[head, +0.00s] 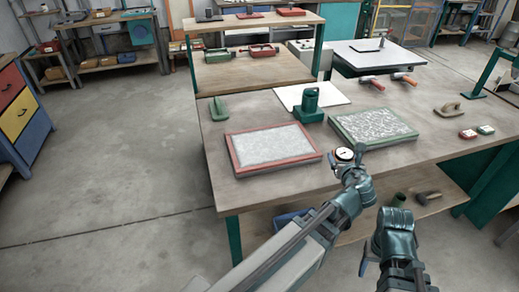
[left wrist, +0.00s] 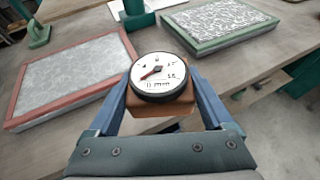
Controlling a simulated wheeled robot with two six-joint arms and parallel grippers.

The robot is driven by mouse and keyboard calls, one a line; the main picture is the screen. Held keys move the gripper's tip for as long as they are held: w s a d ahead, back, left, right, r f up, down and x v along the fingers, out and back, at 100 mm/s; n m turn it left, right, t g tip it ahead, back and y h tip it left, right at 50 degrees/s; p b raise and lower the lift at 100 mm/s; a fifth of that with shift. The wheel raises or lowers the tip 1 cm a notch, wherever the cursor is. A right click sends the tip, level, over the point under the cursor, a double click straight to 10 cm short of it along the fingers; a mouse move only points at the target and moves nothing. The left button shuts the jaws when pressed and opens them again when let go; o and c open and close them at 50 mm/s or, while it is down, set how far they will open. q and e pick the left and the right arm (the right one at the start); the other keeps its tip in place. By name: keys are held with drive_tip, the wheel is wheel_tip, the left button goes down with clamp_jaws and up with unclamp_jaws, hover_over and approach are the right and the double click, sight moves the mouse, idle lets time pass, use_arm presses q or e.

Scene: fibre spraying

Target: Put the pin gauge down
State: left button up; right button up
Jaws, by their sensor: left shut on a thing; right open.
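The pin gauge is a round white dial with a black rim and a red needle on an orange-brown block. It shows in the left wrist view (left wrist: 158,76) and in the head view (head: 344,154). My left gripper (head: 348,164) is shut on its block, one blue finger on each side, dial facing up. The gauge is over the front edge of the workbench (head: 290,186), between the two framed panels. I cannot tell whether it touches the top. My right gripper (head: 392,218) is low in front of the bench, open and empty; its fingers are poorly seen.
A red-framed fibre panel (head: 272,148) lies to the left of the gauge, a green-framed one (head: 372,127) behind and right. A green tool (head: 309,106) stands on a white board. Bare bench top lies right of the gauge. A hammer (head: 428,197) rests on the lower shelf.

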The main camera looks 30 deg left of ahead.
use_arm(q)
drive_tip(key=w+a+f+n+g+y, duration=0.1)
drive_tip(key=w+a, duration=0.1)
drive_tip(key=a, duration=0.2)
drive_tip(key=w+a+n+g+y+b, duration=0.1)
drive_tip(key=w+a+n, duration=0.1)
drive_tip(key=w+a, duration=0.1)
drive_tip(key=w+a+f+n+g+y+b, duration=0.1)
drive_tip(key=w+a+y, duration=0.1)
drive_tip(key=a, duration=0.3)
drive_tip(key=shift+w+a+f, duration=0.35)
drive_tip(key=shift+w+a, duration=0.05)
drive_tip(key=shift+w, duration=0.1)
drive_tip(key=b, duration=0.2)
hover_over(272, 147)
drive_tip(key=d, duration=0.1)
drive_tip(key=shift+w+f, duration=0.2)
drive_tip(key=shift+f, duration=0.45)
drive_tip(key=f+b, duration=0.1)
drive_tip(key=f, duration=0.1)
drive_tip(key=a+f+b, duration=0.1)
drive_tip(key=f+b, duration=0.1)
drive_tip(key=shift+s+a, duration=0.1)
drive_tip(key=shift+s, duration=0.05)
drive_tip(key=shift+r, duration=0.2)
drive_tip(key=shift+f, duration=0.1)
drive_tip(key=o, duration=1.6)
drive_tip(key=shift+n, duration=0.3)
drive_tip(key=shift+c, duration=0.2)
